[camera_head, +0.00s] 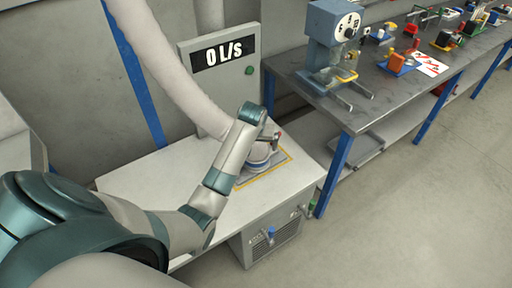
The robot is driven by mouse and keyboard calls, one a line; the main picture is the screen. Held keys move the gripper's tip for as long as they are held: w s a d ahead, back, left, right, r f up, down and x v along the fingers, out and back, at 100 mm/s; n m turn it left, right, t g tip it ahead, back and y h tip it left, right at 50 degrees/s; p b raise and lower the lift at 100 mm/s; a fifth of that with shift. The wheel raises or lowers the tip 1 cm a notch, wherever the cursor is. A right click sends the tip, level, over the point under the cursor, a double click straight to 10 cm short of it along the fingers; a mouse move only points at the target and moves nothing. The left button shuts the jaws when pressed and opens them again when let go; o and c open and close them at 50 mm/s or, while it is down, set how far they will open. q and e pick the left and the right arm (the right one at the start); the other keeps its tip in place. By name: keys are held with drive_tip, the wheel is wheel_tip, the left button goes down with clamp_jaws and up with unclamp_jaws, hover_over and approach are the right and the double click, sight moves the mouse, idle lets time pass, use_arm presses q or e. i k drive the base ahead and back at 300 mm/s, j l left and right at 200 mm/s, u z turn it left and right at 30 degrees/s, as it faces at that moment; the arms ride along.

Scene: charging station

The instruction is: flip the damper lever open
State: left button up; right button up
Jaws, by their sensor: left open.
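The round grey damper fitting (258,163) sits at the lower end of the wide pale duct, inside a yellow outline on the white cabinet top (152,172). A small part with a reddish end (279,137), which looks like the damper lever, shows just right of my left gripper (272,137). My left gripper is open, above and beside the damper. My wrist hides part of the fitting and lever, and I cannot tell whether the fingers touch the lever. My right gripper is not in view.
A panel (222,60) behind the cabinet reads 0 L/s and has a green button. The pale duct (160,55) runs down near my wrist. A workbench (358,112) with a blue-grey machine (325,38) stands to the right. The floor at lower right is clear.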

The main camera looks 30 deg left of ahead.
sight(270, 241)
drive_tip(key=u, duration=0.8)
